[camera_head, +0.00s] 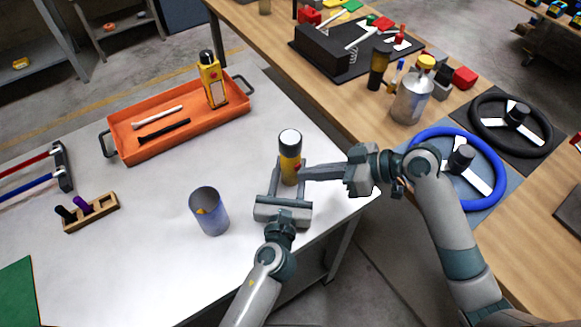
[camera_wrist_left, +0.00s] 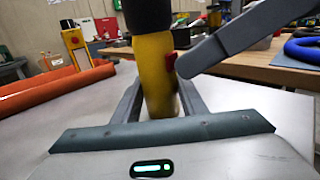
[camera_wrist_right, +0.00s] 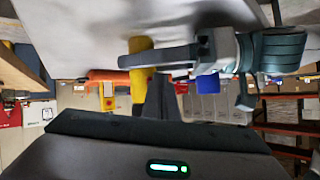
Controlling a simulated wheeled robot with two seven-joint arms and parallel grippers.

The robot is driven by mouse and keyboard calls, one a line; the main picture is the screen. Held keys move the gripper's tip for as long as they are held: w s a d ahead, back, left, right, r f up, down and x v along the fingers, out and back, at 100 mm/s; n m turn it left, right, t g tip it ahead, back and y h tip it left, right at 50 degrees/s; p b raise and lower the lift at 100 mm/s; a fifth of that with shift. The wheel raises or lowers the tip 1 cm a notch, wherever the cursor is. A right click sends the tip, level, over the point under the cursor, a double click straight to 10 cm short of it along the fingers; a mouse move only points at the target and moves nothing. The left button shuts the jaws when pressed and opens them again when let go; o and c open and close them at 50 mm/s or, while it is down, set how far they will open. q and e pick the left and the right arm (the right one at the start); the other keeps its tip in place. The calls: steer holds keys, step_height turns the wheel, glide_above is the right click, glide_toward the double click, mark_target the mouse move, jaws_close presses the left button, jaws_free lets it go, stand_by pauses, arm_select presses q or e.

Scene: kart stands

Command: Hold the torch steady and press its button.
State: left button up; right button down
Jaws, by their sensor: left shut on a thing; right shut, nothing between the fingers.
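The torch (camera_head: 290,160) stands upright near the right edge of the white table, with a yellow body, a black head and a pale lens on top. My left gripper (camera_head: 289,178) is shut around its yellow body; the left wrist view shows the torch (camera_wrist_left: 155,75) between the two fingers. A red button (camera_wrist_left: 171,62) shows on the torch's right side there. My right gripper (camera_head: 303,173) is shut and empty, coming in from the right. Its fingertips (camera_wrist_left: 183,68) are at the button, touching or nearly so. The right wrist view shows the yellow torch body (camera_wrist_right: 142,86) just beyond the fingertips.
A blue cup (camera_head: 209,213) stands left of my left gripper. An orange tray (camera_head: 135,152) at the back holds a yellow device (camera_head: 212,82) and two thin tools. A wooden holder (camera_head: 92,214) stands at left. Steering wheels (camera_head: 456,168) lie on the wooden table at right.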

stand_by(0.7)
steer(key=shift+s+d, duration=0.25)
steer(key=shift+s, duration=0.15)
steer(key=shift+s+d, duration=0.95)
steer(key=shift+s, duration=0.25)
steer(key=shift+s+d, duration=0.9)
steer(key=shift+s, duration=0.3)
arm_select(q)
steer(key=o, duration=1.3)
steer(key=shift+s, duration=0.1)
